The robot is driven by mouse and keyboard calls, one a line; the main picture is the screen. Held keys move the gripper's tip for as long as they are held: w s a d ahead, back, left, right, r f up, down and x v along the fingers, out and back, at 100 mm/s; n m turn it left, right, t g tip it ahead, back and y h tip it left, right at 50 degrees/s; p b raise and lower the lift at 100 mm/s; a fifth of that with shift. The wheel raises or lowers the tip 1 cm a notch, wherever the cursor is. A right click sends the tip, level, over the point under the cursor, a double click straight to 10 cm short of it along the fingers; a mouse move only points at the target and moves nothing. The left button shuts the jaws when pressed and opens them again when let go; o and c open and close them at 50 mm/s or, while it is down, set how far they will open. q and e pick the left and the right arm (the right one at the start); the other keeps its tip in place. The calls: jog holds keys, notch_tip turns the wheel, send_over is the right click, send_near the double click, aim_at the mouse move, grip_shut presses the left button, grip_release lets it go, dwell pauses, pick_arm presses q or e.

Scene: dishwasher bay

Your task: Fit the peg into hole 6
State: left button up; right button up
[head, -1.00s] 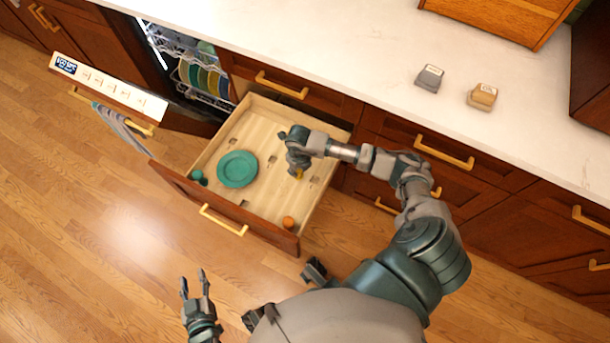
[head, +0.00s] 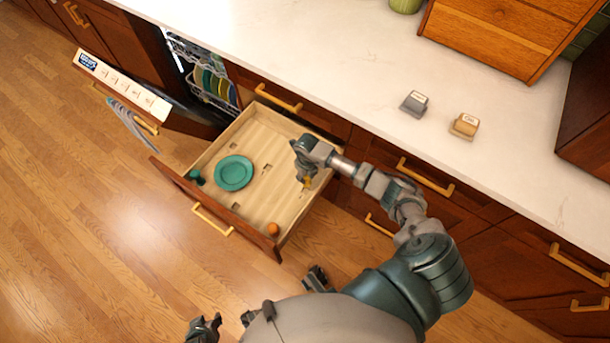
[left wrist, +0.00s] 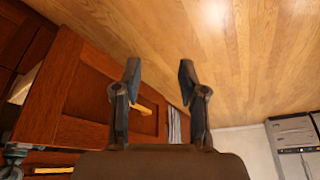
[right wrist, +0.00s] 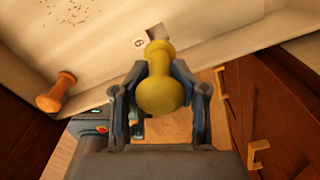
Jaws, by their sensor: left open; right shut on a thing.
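My right gripper (head: 305,174) is shut on the yellow peg (right wrist: 161,90), over the right side of the open drawer (head: 206,161). In the right wrist view the peg's round knob faces me and its far end points at a dark hole (right wrist: 155,33) marked 6. I cannot tell whether the tip is over the hole or in it. In the head view the yellow peg (head: 307,184) shows just below the gripper. My left gripper (left wrist: 160,82) is open and empty, over the floor; in the head view it is partly cut off at the bottom edge (head: 203,326).
In the drawer are a teal plate (head: 234,173), a green peg (head: 195,176) and an orange peg (head: 273,229), also in the right wrist view (right wrist: 57,95). The drawer's right wall is close to my right gripper. Two blocks, grey (head: 414,104) and tan (head: 464,126), stand on the counter.

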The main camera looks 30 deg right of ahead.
aim_at(306, 185)
jog(key=shift+a+f+b, duration=0.2)
jog(key=shift+f+b, duration=0.2)
jog(key=shift+f, duration=0.1)
jog(key=shift+a+f+b, duration=0.15)
jog(key=shift+f+b, duration=0.2)
jog(key=shift+f, duration=0.15)
jog(key=shift+d+f+b, duration=0.15)
jog(key=shift+f+b, duration=0.2)
jog(key=shift+f, duration=0.2)
jog(key=shift+d+f+b, duration=0.15)
jog(key=shift+f+b, duration=0.15)
jog(key=shift+f, duration=0.35)
pick_arm(q)
jog(key=w+d+r+t+h, duration=0.1)
jog(key=w+d+r+t, duration=0.2)
jog(key=w+t, duration=0.3)
jog(key=shift+w+r+t+h, duration=0.3)
jog(key=shift+w+r+h, duration=0.1)
jog(key=shift+w, duration=1.7)
pick_arm(e)
jog(key=shift+a+f, duration=0.1)
jog(key=shift+a, duration=0.1)
pick_arm(q)
jog(key=shift+d+f, duration=0.1)
jog(key=shift+d, duration=0.15)
pick_arm(e)
jog(key=shift+d, duration=0.1)
pick_arm(q)
jog(key=shift+w+r, duration=0.1)
jog(key=shift+r, duration=0.15)
